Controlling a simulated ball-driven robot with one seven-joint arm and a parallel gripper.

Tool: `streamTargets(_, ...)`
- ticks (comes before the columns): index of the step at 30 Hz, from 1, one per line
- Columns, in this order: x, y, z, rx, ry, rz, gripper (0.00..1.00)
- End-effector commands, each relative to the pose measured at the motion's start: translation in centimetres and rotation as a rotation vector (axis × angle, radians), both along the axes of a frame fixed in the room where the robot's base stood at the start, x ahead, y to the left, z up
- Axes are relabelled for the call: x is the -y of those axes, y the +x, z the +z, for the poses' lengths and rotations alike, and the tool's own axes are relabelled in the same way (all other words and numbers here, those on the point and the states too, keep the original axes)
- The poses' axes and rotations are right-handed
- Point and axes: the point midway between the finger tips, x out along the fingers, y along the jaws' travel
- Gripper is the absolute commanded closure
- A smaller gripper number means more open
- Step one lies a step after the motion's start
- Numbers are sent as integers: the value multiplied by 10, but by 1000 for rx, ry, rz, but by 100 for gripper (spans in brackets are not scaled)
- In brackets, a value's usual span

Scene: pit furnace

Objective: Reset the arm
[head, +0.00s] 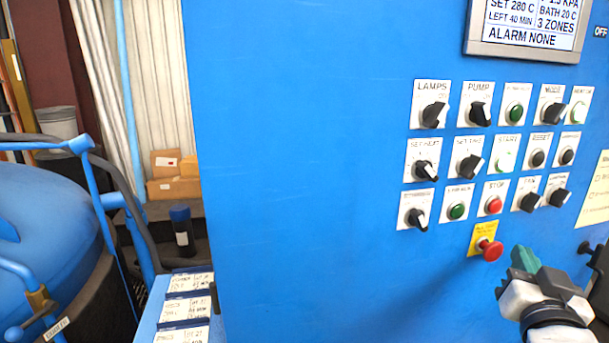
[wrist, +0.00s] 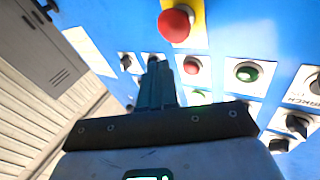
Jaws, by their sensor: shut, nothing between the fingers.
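My gripper (head: 525,258) is at the lower right of the head view, in front of the blue panel, just right of and below the red mushroom button. Its green fingers are closed together and hold nothing. In the wrist view the shut fingers (wrist: 155,78) point toward the panel, which appears upside down there. I cannot see any contact between the fingertips and a control.
The blue control panel (head: 300,180) carries several knobs and buttons. The red mushroom button (head: 489,249) sits lowest; it also shows in the wrist view (wrist: 175,24). A display (head: 525,28) is above. A blue round vessel (head: 45,225) and a labelled rack (head: 187,310) stand left.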

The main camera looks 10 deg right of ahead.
Motion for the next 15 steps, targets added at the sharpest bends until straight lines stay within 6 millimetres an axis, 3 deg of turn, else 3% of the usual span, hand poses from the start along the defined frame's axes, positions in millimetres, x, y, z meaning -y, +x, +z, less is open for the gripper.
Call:
streamTargets(1, -5, -3, -38, -112, 34, 14, 100)
streamTargets(3, -12, -9, -86, -260, 75, 39, 100)
streamTargets(8, -37, -43, -189, -599, 160, 110, 100)
streamTargets(12, -65, -92, -268, -895, 223, 197, 100)
streamTargets(15, -87, -137, -315, -1102, 265, 271, 100)
